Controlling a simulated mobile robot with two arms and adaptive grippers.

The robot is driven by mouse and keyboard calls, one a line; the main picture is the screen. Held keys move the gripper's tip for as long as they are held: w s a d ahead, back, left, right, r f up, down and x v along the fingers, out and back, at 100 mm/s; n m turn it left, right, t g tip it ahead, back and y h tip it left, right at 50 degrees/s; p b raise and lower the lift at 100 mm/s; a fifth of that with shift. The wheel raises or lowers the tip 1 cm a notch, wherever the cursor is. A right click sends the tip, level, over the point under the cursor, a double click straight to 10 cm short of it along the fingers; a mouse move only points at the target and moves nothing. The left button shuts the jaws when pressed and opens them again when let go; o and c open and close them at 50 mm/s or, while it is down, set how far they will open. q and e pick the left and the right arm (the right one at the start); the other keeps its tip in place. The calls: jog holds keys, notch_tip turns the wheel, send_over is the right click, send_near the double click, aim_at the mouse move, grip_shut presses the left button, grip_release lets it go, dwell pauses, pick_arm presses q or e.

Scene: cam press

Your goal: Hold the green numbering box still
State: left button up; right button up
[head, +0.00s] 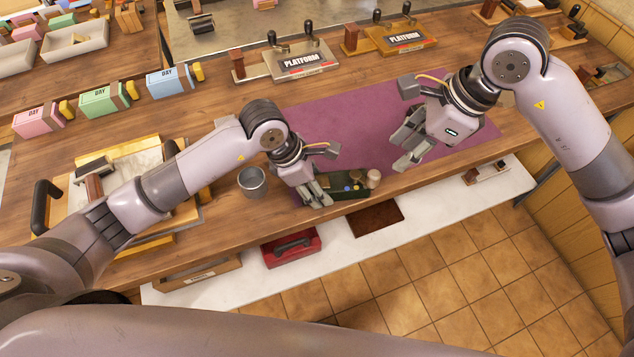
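A dark green box (350,191), which looks like the numbering box, lies at the front edge of the purple mat. Small coloured round parts and a pale pinkish knob show on its top and right end. My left gripper (316,196) is at the box's left end, fingers pointing down. Its fingers hide that end, and I cannot tell whether they grip the box or only stand beside it. My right gripper (405,154) is open and empty over the mat, up and to the right of the box, apart from it.
A purple mat (340,120) covers the middle counter. A grey metal cup (252,181) stands left of my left gripper. Two platform presses (301,62) (402,37) stand behind. Pink, light green (104,99) and blue DAY boxes are at left. A red case (291,247) lies on the lower shelf.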

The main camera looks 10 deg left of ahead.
pick_arm(q)
jog(key=c, duration=1.1)
jog(key=o, duration=1.7)
jog(key=shift+c, duration=0.2)
jog(key=shift+r, duration=0.15)
jog(key=v, duration=1.1)
jog(key=shift+r, duration=0.35)
